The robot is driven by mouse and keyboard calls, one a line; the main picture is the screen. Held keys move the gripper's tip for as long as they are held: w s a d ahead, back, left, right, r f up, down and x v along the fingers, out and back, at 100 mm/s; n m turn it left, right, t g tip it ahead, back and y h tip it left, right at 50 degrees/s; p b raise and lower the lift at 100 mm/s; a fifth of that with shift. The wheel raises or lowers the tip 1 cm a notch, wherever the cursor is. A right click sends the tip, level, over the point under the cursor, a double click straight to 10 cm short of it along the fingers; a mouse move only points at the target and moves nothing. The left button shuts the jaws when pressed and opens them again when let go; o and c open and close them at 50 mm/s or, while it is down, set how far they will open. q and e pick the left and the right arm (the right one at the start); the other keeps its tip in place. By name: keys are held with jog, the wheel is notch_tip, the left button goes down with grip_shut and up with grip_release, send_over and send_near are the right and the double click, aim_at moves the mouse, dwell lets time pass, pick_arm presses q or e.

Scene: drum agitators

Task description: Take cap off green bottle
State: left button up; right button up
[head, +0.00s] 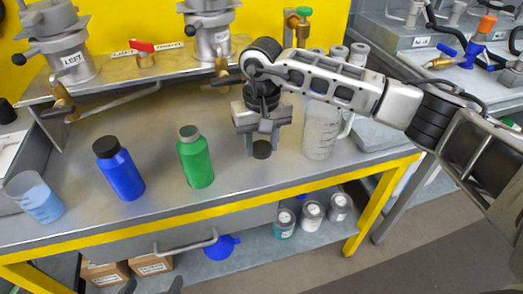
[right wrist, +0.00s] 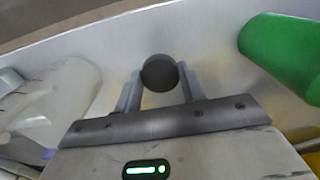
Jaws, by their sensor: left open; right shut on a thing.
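The green bottle (head: 195,160) stands upright on the metal bench, left of my right gripper; its top is a small greyish round end with no black cap like the blue bottle's. It also shows on its side of the right wrist view (right wrist: 285,52). My right gripper (head: 262,140) points down and is shut on a dark round cap (head: 262,149), held apart from the bottle. The cap shows between both fingers in the right wrist view (right wrist: 159,73). My left gripper (head: 152,287) barely shows as two dark, separated tips at the bottom edge, open and empty.
A blue bottle (head: 122,173) with a black cap stands left of the green bottle. A beaker of blue liquid (head: 38,198) is at far left. A clear jug (head: 321,130) stands right of my right gripper. Valve units line the bench's back. Bare bench lies around the green bottle.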

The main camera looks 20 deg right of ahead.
aim_at(262, 147)
notch_tip(262, 147, down, 3)
jog(key=shift+f, duration=0.1)
jog(key=o, duration=1.1)
jog(key=shift+r, duration=0.25)
notch_tip(262, 147, up, 12)
jog(key=shift+s+f, duration=0.1)
jog(key=shift+f, duration=0.1)
